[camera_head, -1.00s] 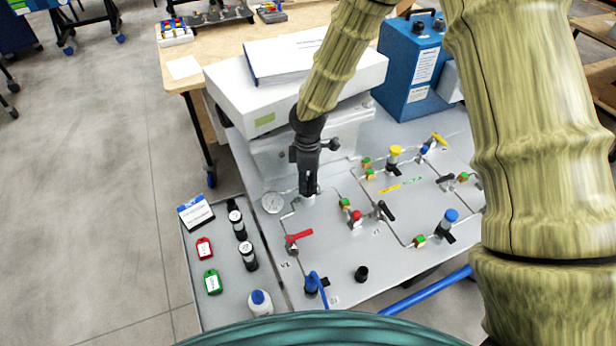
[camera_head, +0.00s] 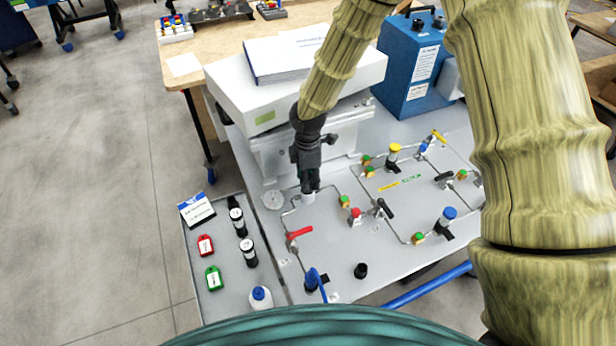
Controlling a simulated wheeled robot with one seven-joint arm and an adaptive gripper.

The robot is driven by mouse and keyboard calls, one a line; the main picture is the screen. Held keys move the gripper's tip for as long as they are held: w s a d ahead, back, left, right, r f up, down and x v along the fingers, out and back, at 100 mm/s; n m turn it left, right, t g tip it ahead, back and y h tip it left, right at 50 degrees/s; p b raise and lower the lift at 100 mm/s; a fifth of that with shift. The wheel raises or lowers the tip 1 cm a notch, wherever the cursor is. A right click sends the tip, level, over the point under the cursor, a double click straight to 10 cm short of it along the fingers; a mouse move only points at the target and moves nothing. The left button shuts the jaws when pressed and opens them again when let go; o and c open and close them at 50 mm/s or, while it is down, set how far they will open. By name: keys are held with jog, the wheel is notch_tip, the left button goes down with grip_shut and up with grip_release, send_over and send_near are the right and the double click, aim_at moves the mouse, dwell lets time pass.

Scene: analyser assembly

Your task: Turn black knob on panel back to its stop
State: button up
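Other black parts on the panel are a round black cap (camera_head: 361,270) near the front edge and black lever handles (camera_head: 385,208) right of the gripper.
A white box (camera_head: 235,95) with papers on top stands close behind my gripper. Red (camera_head: 300,232), blue (camera_head: 448,214) and yellow (camera_head: 394,149) handles and thin tubes spread over the panel. A tray (camera_head: 222,262) with tags and small bottles lies at left. A blue box (camera_head: 412,65) stands behind.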

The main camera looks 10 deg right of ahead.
jog(key=o, duration=0.4)
jog(key=shift+c, duration=0.2)
notch_tip(320, 180, up, 12)
dwell(0.5)
